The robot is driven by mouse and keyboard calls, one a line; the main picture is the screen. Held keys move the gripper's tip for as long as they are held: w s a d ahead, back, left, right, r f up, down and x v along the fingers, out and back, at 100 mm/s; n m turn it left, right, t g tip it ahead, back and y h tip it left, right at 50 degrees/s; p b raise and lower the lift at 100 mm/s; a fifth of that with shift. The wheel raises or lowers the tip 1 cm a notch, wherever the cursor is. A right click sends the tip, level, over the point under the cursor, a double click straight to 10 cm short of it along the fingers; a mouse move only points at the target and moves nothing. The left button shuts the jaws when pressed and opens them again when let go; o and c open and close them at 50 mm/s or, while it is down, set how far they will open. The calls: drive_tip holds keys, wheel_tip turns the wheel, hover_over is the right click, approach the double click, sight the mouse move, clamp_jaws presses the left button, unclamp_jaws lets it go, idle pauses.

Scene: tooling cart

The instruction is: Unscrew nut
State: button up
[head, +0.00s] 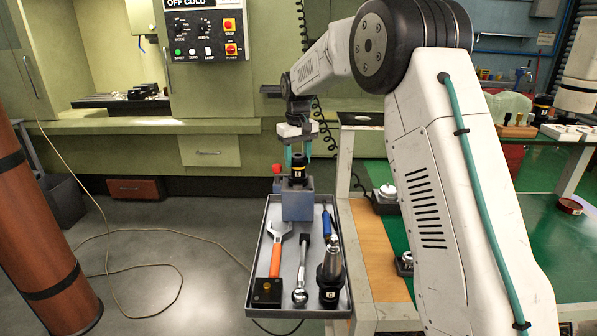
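A black tool holder with a nut at its top (298,167) stands upright in a blue-grey block (297,203) at the back of the grey tray (297,313). A red knob (277,169) is at the block's left side. My gripper (298,160) points down over the holder. Its two teal fingers are apart, one on each side of the nut's top. A small gap seems to show between fingers and nut, but contact is hard to judge at this size. Where the nut meets the holder is not clear.
The tray also holds an orange-handled wrench (276,252), a ratchet (301,275), a blue-handled tool (327,222), a second black holder (330,278) and a dark block (267,291). A green-topped bench (550,245) stands right, a control panel (206,32) behind. A cable lies on the floor.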

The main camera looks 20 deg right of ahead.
drive_tip(key=c, duration=0.5)
drive_tip(key=shift+o, duration=0.2)
drive_tip(key=n, duration=0.5)
drive_tip(key=shift+n, duration=0.4)
drive_tip(key=n, duration=0.5)
drive_tip(key=shift+n, duration=0.7)
drive_tip(key=n, duration=0.5)
drive_tip(key=shift+n, duration=0.4)
